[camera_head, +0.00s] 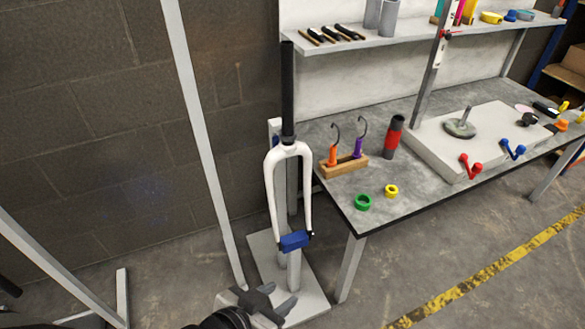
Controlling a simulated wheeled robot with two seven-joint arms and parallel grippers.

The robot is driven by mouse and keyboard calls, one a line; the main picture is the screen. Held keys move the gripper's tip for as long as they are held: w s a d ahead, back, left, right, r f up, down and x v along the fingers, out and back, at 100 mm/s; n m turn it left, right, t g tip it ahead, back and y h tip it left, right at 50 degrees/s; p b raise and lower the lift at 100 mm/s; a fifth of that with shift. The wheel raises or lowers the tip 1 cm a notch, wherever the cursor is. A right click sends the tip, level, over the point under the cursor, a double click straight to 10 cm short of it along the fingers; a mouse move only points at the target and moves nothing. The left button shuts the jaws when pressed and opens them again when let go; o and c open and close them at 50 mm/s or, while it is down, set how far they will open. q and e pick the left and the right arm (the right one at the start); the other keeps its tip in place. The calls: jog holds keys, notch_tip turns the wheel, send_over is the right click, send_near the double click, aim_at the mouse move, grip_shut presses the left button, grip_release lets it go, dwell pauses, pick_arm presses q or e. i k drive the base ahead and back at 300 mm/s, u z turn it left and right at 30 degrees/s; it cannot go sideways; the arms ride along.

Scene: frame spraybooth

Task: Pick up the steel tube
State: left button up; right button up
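Two grey tubes stand upright on the wall shelf at the top, a left one (373,13) and a right one (389,18); either could be the steel tube, and I cannot tell which. Their tops are cut off by the picture edge. My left gripper (279,297) is at the bottom centre, low over the stand's base plate and far from the shelf tubes. Its fingers look spread apart, with nothing seen between them. My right gripper is not in view.
A white fork (272,187) with a black steerer stands on a floor stand (318,296) beside my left gripper. The grey workbench (400,211) holds a wooden hook block (345,167), a red-banded cylinder (393,137), rings and clamps. Slanted grey posts stand at left. Floor at front right is clear.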

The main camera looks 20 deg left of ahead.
aim_at(394, 130)
jog(key=z, duration=1.15)
jog(key=i, duration=1.7)
jog(key=u, duration=3.1)
